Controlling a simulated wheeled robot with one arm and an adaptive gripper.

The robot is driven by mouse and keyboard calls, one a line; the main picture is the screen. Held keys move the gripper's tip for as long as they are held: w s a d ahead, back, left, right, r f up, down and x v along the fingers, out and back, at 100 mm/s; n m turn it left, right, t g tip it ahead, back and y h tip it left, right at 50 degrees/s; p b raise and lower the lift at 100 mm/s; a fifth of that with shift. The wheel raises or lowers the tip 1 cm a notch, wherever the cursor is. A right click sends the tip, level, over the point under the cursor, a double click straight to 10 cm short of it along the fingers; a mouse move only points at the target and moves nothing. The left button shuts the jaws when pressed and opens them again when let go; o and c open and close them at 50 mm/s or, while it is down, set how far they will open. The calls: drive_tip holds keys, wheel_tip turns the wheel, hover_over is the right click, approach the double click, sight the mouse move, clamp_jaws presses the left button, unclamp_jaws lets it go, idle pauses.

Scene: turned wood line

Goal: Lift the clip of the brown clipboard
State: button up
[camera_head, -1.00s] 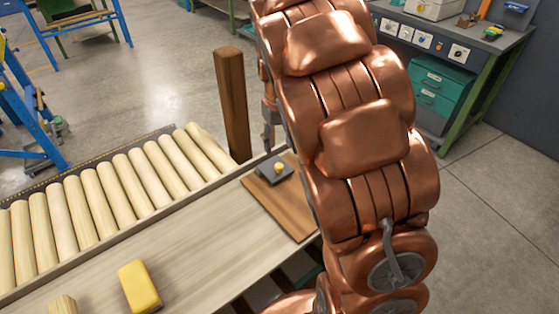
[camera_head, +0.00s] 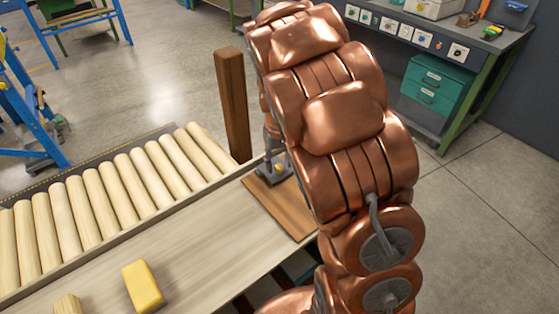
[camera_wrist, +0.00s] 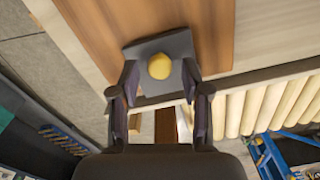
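The brown clipboard (camera_head: 288,212) lies flat at the far end of the pale bench top. It also fills the top of the wrist view (camera_wrist: 90,22). Its dark grey clip (camera_head: 268,178) sits at the board's far end and bears a round yellow knob. In the wrist view the clip (camera_wrist: 182,45) and knob (camera_wrist: 159,66) show plainly. My gripper (camera_wrist: 160,76) is open, with its fingertips at either side of the yellow knob and clear of it. In the head view my gripper (camera_head: 274,160) is over the clip, partly hidden by my arm.
A row of pale turned rollers (camera_head: 110,200) runs along the bench's left side. A brown wooden post (camera_head: 233,105) stands upright just beyond the clip. A yellow block (camera_head: 142,287) lies on the near bench top. The bench between is bare.

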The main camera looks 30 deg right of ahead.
clamp_jaws()
